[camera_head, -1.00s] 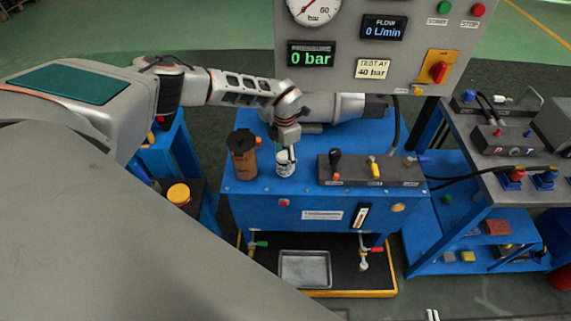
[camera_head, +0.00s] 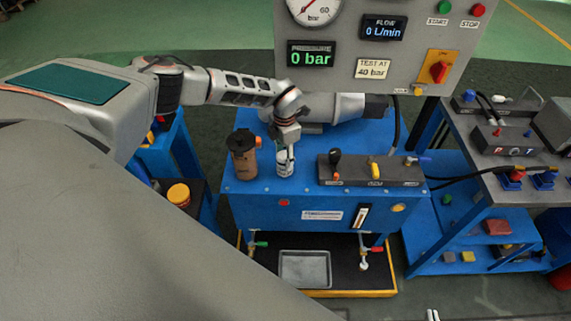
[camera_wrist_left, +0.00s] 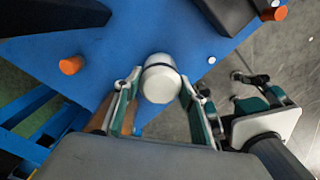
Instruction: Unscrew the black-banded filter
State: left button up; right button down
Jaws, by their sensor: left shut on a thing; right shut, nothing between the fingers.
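The black-banded filter (camera_head: 285,170) is a white cylinder standing upright on the blue bench top (camera_head: 238,186). In the left wrist view, the white filter (camera_wrist_left: 159,86) shows its round end, with a dark band along its far edge. My left gripper (camera_head: 286,156) comes down on the filter from above and is shut on it. In the wrist view its fingers (camera_wrist_left: 158,100) lie on both sides of the filter. The filter's threads and lower joint are hidden. The tips of my right gripper (camera_head: 433,315) just show at the bottom edge of the head view, shut and empty.
A brown filter housing with a dark cap (camera_head: 243,160) stands just left of the filter. A grey valve block (camera_head: 350,180) is to the right. A metal tray (camera_head: 304,268) lies below. The gauge panel (camera_head: 340,78) stands behind and reads 0 bar.

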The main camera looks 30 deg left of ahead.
pick_arm(q)
jog(key=shift+n, duration=2.2)
grip_shut()
jog(key=shift+r+n, duration=0.1)
jog(key=shift+n, duration=0.3)
jog(key=n, duration=0.2)
jog(key=shift+n, duration=1.6)
